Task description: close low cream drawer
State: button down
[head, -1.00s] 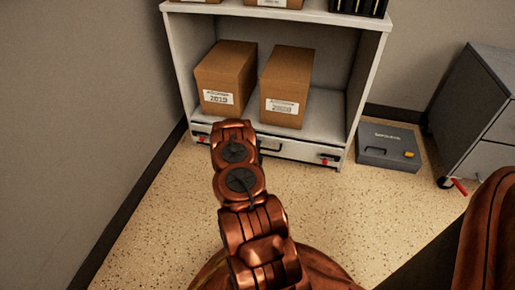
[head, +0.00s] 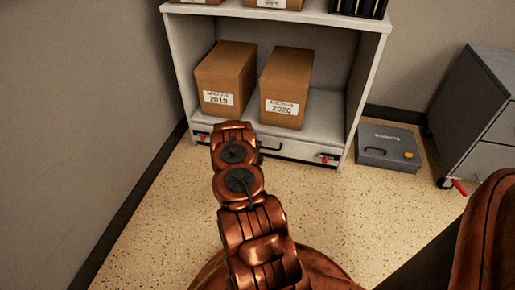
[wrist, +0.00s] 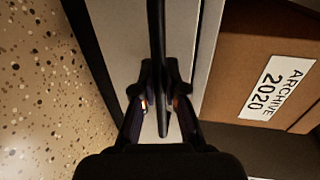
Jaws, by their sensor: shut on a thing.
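The low cream drawer (head: 300,150) is at the bottom of the white shelf unit, with a dark bar handle (head: 270,148) on its front. In the wrist view the drawer's pale front (wrist: 120,45) runs up the picture, and the dark handle (wrist: 157,45) crosses in front of it. My gripper (wrist: 162,100) is shut on the handle, one finger on each side of it. In the head view my arm hides the gripper and part of the drawer front. I cannot tell how far the drawer stands out from the unit.
Two brown archive boxes (head: 225,75) (head: 287,85) stand on the shelf above the drawer. A grey case (head: 388,148) lies on the floor to the right, beside a grey wheeled cabinet (head: 480,115). A wall (head: 75,90) is close on the left. The speckled floor in front is clear.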

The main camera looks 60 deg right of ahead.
jog(key=shift+x, duration=0.8)
jog(key=c, duration=1.2)
grip_release()
jog(key=shift+r, duration=0.15)
jog(key=v, duration=1.2)
